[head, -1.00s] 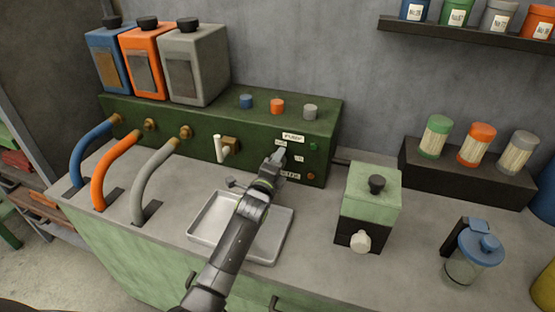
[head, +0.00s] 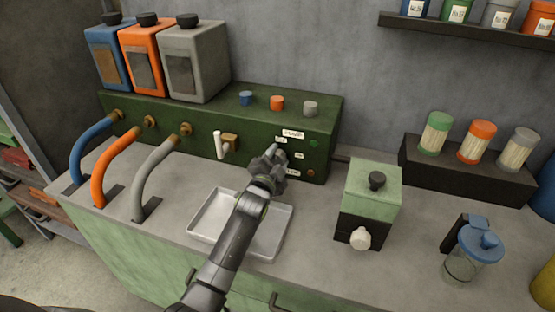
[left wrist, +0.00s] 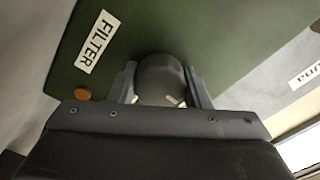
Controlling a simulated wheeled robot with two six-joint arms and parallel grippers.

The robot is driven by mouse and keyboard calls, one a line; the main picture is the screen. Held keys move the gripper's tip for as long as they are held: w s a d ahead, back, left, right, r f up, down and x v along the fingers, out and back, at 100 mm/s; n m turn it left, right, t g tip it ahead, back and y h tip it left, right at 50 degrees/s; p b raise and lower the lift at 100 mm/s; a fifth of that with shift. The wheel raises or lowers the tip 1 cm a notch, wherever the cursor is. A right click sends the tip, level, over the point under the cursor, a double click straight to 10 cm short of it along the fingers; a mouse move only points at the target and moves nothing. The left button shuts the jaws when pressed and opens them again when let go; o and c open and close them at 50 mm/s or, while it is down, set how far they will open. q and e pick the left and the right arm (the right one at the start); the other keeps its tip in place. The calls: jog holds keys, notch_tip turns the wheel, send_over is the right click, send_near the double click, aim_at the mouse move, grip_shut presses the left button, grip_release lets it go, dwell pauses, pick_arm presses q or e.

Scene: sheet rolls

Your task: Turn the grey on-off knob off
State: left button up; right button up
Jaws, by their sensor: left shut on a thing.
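The grey on-off knob (left wrist: 160,78) is on the front face of the green panel box (head: 200,117). In the left wrist view it sits between my two fingers. My left gripper (left wrist: 160,88) is shut on it, one finger on each side. In the head view my left gripper (head: 278,152) reaches the panel's right part and hides the knob and some labels. My right gripper is not in view.
A metal tray (head: 205,217) lies below my left arm. A white lever (head: 219,145) stands left of the gripper. A pale green box with a white knob (head: 372,186) and a blue-lidded jar (head: 478,245) stand to the right. Blue, orange and grey knobs top the panel.

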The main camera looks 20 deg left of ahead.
pick_arm(q)
jog(key=shift+f+n, duration=0.15)
jog(key=shift+n, duration=0.25)
jog(key=o, duration=1)
jog(key=shift+s, duration=0.1)
jog(key=shift+s, duration=0.6)
jog(key=s, duration=0.9)
jog(key=shift+s+a, duration=0.2)
jog(key=shift+s, duration=0.65)
